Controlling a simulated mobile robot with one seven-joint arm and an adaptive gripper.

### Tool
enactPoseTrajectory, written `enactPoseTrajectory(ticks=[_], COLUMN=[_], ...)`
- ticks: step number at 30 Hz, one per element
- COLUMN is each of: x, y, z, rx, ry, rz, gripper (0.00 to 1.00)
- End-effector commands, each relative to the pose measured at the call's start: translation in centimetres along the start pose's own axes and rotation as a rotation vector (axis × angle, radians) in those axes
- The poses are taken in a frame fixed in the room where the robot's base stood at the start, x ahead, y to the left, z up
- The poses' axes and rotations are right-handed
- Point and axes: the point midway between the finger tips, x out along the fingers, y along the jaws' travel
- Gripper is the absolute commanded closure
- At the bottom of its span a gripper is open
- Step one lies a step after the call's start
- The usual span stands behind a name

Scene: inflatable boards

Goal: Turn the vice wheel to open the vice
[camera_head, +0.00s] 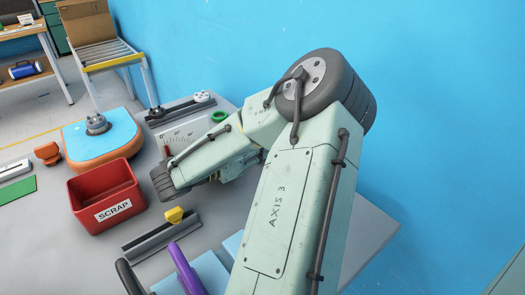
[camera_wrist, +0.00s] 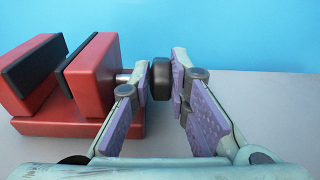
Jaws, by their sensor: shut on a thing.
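The red vice (camera_wrist: 96,72) stands at the left of the wrist view. Its two red blocks carry black jaw pads, with a narrow gap between the pads. A short metal shaft (camera_wrist: 124,75) runs from the right block to the dark vice wheel (camera_wrist: 161,80). My gripper (camera_wrist: 160,77) has its purple-padded fingers on either side of the wheel and is shut on it. In the head view my arm covers the workbench centre, and I cannot make out the vice, the wheel or the fingertips there.
A red scrap bin (camera_head: 107,197) stands on the grey bench, left of my arm. A yellow piece on a dark rail (camera_head: 160,240) and a purple handle (camera_head: 186,268) lie near the front. A blue-topped orange block (camera_head: 100,140) sits behind the bin. A blue wall (camera_head: 430,120) bounds the right.

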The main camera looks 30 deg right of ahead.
Motion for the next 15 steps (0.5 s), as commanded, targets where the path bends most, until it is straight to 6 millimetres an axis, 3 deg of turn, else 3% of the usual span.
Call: enactPoseTrajectory(ticks=[13,14,15], x=[0.05,0.05,0.05], y=[-0.1,-0.1,-0.1], z=[-0.08,-0.08,-0.09], rx=[-0.003,-0.003,-0.003], ry=[-0.009,-0.009,-0.009], rz=[-0.003,-0.003,-0.003], gripper=[1.0,0.83,0.8])
